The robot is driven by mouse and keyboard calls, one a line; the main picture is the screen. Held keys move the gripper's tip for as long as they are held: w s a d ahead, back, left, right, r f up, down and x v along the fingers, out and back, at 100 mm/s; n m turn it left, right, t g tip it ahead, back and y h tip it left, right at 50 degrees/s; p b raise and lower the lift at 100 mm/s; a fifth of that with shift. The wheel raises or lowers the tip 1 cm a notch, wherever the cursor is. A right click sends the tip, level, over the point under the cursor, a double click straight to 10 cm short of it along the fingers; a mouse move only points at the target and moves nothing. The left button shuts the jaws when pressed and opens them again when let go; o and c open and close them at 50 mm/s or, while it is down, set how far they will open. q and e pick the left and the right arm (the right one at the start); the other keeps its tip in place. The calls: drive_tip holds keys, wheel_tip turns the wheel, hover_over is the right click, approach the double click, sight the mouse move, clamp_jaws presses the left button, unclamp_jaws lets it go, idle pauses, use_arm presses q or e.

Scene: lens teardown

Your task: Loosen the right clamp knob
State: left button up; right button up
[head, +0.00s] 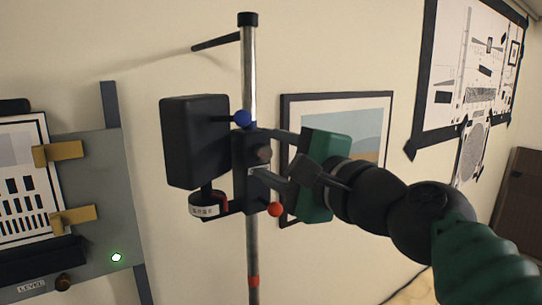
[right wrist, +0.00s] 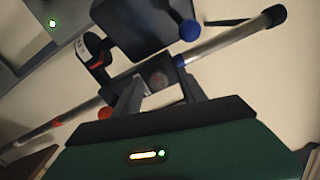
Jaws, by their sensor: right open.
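A dark round knob (head: 264,153) sits on the black clamp block (head: 240,178) on the upright metal rod (head: 249,75). The knob also shows in the right wrist view (right wrist: 158,79). My right gripper (head: 267,156) comes in from the right, open, with one finger above and one below the knob in the head view. In the right wrist view the knob shows between its fingertips (right wrist: 162,77). I cannot tell whether the fingers touch it. My left gripper is not in view.
A black box (head: 195,140) stands left of the rod, with a blue ball (head: 243,119) near it. A red ball (head: 275,210) sits below the fingers. A grey panel (head: 110,190) with brass clips is at left. A framed picture (head: 362,97) hangs behind the gripper.

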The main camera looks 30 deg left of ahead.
drive_tip(key=shift+w+d+f, duration=0.1)
drive_tip(key=shift+f, duration=0.05)
drive_tip(key=b+v, duration=0.8)
drive_tip(key=v, duration=0.8)
